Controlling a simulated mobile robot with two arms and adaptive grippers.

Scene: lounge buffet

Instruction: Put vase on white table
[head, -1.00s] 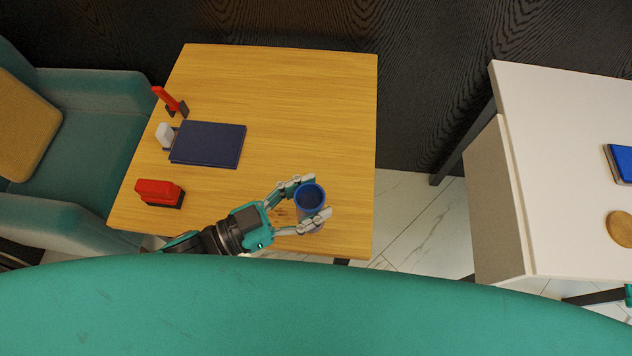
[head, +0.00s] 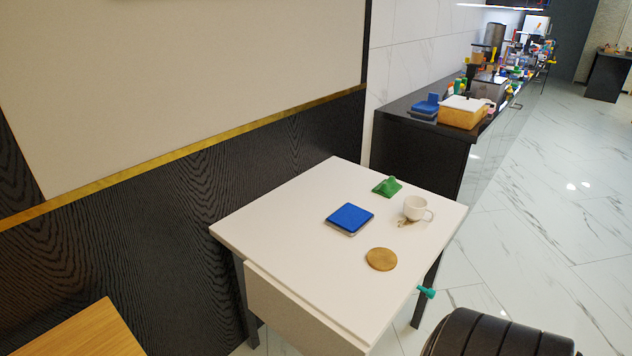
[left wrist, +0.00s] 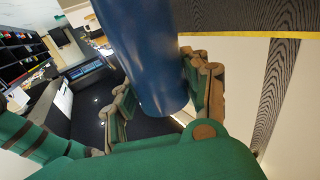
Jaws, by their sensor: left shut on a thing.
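The blue vase (left wrist: 152,45) is large in the left wrist view, a smooth dark blue cylinder. My left gripper (left wrist: 165,100) is shut on it, with green and brown fingers on either side. The vase and left gripper are outside the head view, so their height and distance from the white table cannot be told. The white table (head: 300,235) stands in the middle of the head view. My right gripper is not in view.
The white table holds a blue square item (head: 350,218), a round tan disc (head: 381,259), a white cup (head: 414,208) and a green object (head: 387,187). Its left part is bare. A wooden table corner (head: 85,335) is lower left; a crowded dark counter (head: 420,140) stands behind.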

